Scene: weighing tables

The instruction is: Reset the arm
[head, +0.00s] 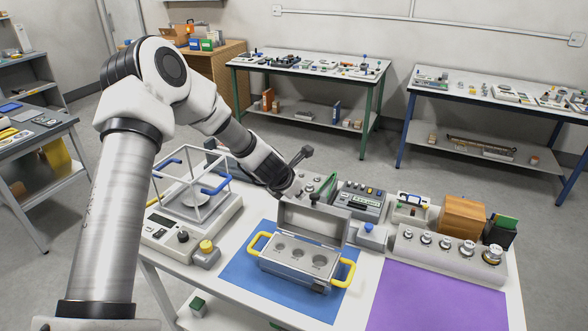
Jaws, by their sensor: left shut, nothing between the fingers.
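My left arm comes in from the left, and its gripper (292,188) hangs over the back of the white table, just behind the raised lid of a grey case (300,264). The gripper is shut and empty; its fingers are small and hard to make out. The case stands open on a blue mat (240,277), with yellow handles at its sides and round hollows in its top. My right gripper is not in view.
A balance (163,238) with a clear framed shield stands left of the case. A block with several metal weights (468,248), a wooden box (462,216) and a purple mat (435,298) are on the right. Small instruments (358,200) line the back. The purple mat is bare.

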